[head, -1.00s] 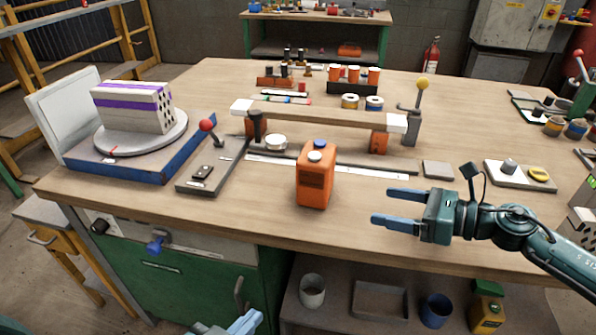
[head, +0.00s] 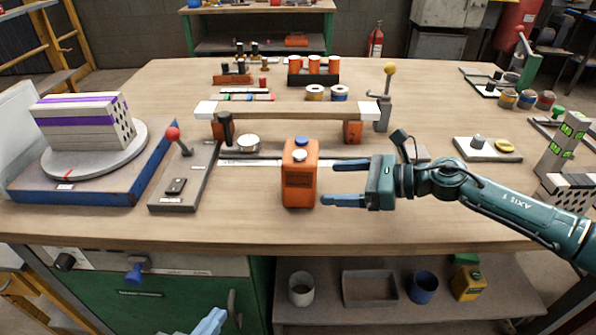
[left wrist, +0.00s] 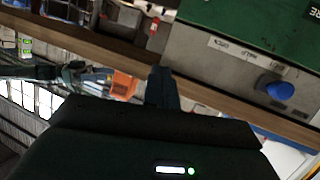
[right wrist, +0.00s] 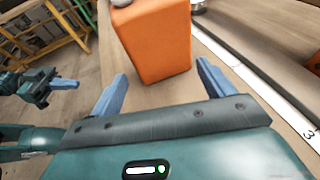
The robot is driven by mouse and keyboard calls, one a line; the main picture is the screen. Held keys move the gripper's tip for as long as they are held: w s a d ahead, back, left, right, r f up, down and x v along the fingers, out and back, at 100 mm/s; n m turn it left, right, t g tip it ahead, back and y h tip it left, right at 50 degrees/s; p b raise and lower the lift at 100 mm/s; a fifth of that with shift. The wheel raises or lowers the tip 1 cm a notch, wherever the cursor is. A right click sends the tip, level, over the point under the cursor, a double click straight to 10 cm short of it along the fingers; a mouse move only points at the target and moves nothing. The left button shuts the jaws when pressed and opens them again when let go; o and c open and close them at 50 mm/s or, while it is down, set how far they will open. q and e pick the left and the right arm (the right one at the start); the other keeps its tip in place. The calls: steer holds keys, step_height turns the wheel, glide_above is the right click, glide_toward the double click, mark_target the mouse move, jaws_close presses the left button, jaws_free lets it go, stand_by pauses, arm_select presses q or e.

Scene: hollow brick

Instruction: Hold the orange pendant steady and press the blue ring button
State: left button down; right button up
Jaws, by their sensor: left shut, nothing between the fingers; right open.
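The orange pendant (head: 300,190) stands upright near the table's front edge, with a blue button (head: 301,142) and a pale round button (head: 300,155) on its top. I cannot make out a ring on either. My right gripper (head: 330,182) is open and empty just right of the pendant, its fingers pointing at it. In the right wrist view the pendant (right wrist: 155,40) stands ahead of the open fingers. My left gripper (head: 212,322) is low in front of the table, shut and empty. The left wrist view shows the orange pendant (left wrist: 123,84) beyond its fingers.
Behind the pendant a wooden beam (head: 290,111) rests on orange supports. To the left are a red-knobbed lever (head: 173,134) and a turntable (head: 110,150) with a hollow brick. A blue knob (head: 135,272) projects from the bench front. The tabletop before the pendant is clear.

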mark_target(306, 183)
steer(key=b+x, duration=0.1)
steer(key=x, duration=0.6)
steer(key=shift+w+a+f, duration=0.1)
steer(key=shift+a+f, duration=0.05)
steer(key=shift+a, duration=0.1)
steer(key=shift+c, duration=0.4)
jaws_close()
stand_by(0.3)
steer(key=shift+c, duration=0.5)
jaws_free()
stand_by(0.3)
